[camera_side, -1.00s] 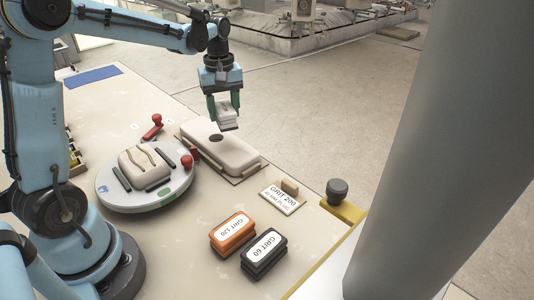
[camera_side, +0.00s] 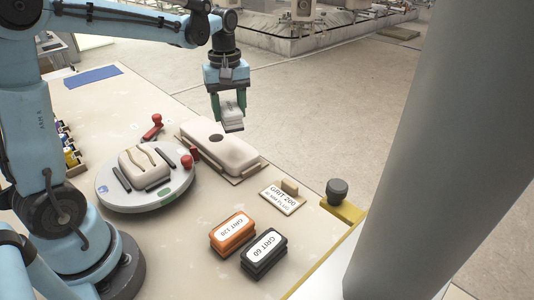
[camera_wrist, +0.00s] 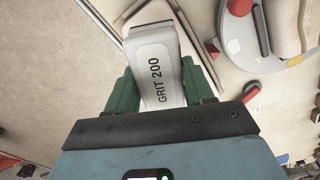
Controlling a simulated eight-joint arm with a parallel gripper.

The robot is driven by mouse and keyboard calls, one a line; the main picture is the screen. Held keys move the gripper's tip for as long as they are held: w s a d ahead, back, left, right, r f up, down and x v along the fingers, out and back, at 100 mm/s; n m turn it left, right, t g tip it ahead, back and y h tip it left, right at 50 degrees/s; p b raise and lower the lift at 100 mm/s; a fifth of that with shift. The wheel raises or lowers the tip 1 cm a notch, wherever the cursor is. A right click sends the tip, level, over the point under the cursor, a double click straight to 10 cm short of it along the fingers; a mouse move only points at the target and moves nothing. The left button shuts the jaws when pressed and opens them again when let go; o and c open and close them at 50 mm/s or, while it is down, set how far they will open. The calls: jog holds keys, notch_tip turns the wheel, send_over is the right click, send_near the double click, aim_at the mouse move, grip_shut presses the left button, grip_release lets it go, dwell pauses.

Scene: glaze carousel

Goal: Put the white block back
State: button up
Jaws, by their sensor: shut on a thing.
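The white block (camera_side: 232,117) is held between the green fingers of my gripper (camera_side: 229,106), in the air above the far edge of the table. In the wrist view the white block (camera_wrist: 158,75) reads GRIT 200 and sits between both fingers of my gripper (camera_wrist: 158,88). A flat plate (camera_side: 282,199) marked GRIT 200, with a small raised tan piece at its back edge, lies on the table at the right, with no block on it. The orange GRIT 120 block (camera_side: 233,233) and dark GRIT 60 block (camera_side: 264,253) stand in front of it.
A pale slab with a dark hole (camera_side: 222,153) lies below my gripper. A round turntable (camera_side: 128,201) with a clay piece and red knobs stands left. A dark knob (camera_side: 337,191) stands at the right corner. A thick grey column (camera_side: 430,150) rises at the right.

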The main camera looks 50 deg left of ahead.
jog(key=s+d+r+m, duration=0.1)
jog(key=s+d, duration=0.4)
jog(key=d, duration=0.2)
jog(key=s+d+m, duration=0.1)
jog(key=s+d, duration=0.3)
jog(key=d, duration=0.3)
jog(key=s+d+f+m, duration=0.25)
jog(key=s+d, duration=0.25)
jog(key=s, duration=0.7)
send_over(209, 213)
jog(key=shift+n, duration=0.25)
notch_tip(209, 213, down, 7)
jog(key=shift+f, duration=2.2)
jog(key=shift+f, duration=0.1)
jog(key=o, duration=1)
